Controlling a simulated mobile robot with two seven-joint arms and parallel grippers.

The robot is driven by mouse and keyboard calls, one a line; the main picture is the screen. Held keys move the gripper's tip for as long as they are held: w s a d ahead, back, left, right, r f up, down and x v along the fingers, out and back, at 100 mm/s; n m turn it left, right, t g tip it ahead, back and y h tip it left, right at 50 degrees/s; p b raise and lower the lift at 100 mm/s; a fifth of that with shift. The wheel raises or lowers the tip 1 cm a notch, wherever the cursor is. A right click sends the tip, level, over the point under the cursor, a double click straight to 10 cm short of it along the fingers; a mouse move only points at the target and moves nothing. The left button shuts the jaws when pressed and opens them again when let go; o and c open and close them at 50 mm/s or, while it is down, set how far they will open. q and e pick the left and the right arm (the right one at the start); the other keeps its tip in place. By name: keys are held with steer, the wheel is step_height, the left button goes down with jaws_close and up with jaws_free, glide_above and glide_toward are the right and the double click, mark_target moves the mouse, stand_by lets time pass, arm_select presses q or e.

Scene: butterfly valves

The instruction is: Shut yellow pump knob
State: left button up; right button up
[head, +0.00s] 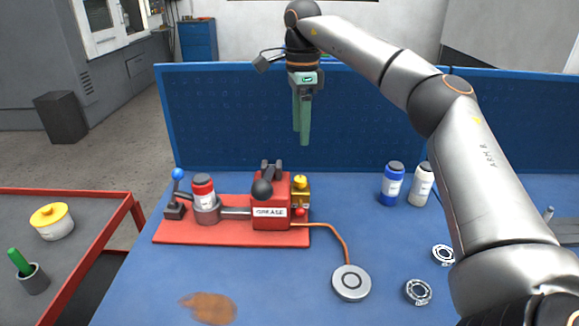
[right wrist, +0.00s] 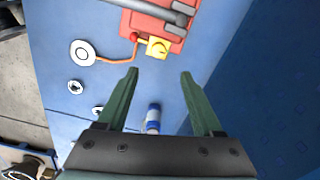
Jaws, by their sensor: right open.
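The yellow pump knob (head: 299,181) sits on a small yellow block at the right side of the red grease pump (head: 270,205). In the right wrist view the yellow knob (right wrist: 155,49) shows beyond the fingertips, slightly left of the middle of the gap. My right gripper (head: 303,138) points down with green fingers, high above and behind the pump. In the right wrist view my right gripper (right wrist: 158,74) is open, with nothing between its fingers. It is apart from the knob. My left gripper is out of view.
The pump stands on a red base plate (head: 175,232) on the blue table. A red-capped jar (head: 203,190) and a blue-ball lever (head: 178,175) are left of it. Blue (head: 391,185) and white (head: 421,186) bottles stand right. A blue panel (head: 220,115) rises behind.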

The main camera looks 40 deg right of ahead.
mark_target(300, 178)
step_height(300, 178, down, 12)
steer(key=shift+s+f+b, duration=0.1)
steer(key=shift+s+b, duration=0.05)
steer(key=shift+b, duration=0.2)
jaws_close()
stand_by(0.6)
